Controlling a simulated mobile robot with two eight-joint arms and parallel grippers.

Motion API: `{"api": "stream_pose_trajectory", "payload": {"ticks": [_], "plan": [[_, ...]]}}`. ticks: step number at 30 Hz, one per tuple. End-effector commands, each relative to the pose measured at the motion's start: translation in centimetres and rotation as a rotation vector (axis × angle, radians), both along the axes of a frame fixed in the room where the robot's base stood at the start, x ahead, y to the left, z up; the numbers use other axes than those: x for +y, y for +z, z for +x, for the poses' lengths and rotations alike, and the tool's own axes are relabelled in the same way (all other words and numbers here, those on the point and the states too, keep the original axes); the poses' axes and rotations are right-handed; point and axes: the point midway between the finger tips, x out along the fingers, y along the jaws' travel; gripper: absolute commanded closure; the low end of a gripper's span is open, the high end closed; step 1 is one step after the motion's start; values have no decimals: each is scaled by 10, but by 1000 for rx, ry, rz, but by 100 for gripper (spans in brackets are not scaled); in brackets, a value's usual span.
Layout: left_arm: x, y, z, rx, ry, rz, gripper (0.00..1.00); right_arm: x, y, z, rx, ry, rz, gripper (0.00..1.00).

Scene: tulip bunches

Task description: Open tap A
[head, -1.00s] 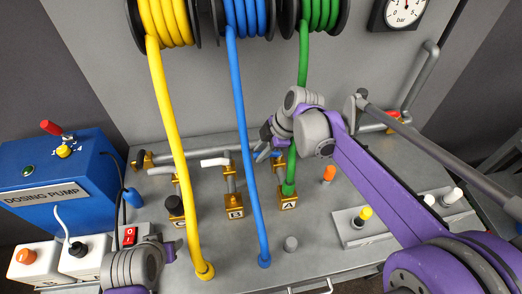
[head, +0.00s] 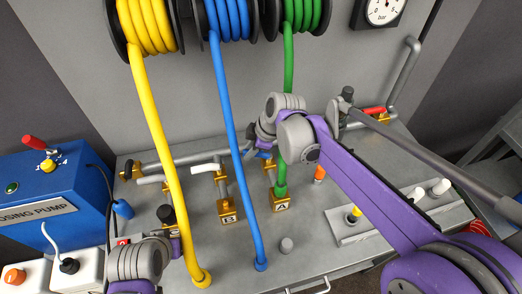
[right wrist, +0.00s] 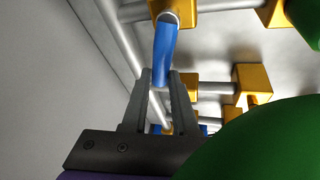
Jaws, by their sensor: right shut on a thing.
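Tap A's brass block (head: 281,206), marked A, stands on the grey bench with the green hose (head: 287,110) plugged into it. Its blue lever (head: 263,154) is behind the hose, partly hidden by my right gripper (head: 250,146). In the right wrist view, the blue lever (right wrist: 165,48) runs from a brass valve body (right wrist: 176,12) down between the fingers of my right gripper (right wrist: 160,80), which is shut on it. My left wrist (head: 140,260) shows at the lower left; its fingers cannot be made out.
Block B (head: 228,210) with a white lever (head: 206,168) stands left of A. A blue dosing pump (head: 45,185) stands at the left. A green hose surface (right wrist: 265,140) fills the wrist view's lower right.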

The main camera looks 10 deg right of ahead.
Motion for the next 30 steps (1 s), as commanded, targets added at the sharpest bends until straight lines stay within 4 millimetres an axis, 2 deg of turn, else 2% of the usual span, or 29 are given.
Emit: {"api": "stream_pose_trajectory", "payload": {"ticks": [11, 30], "plan": [[0, 0, 0, 0, 0, 0, 50, -1, 0, 19, -3, -345, -2, 100], [0, 1, 0, -1, 0, 0, 50, -23, 0, 42, -2, -941, -3, 100]]}}
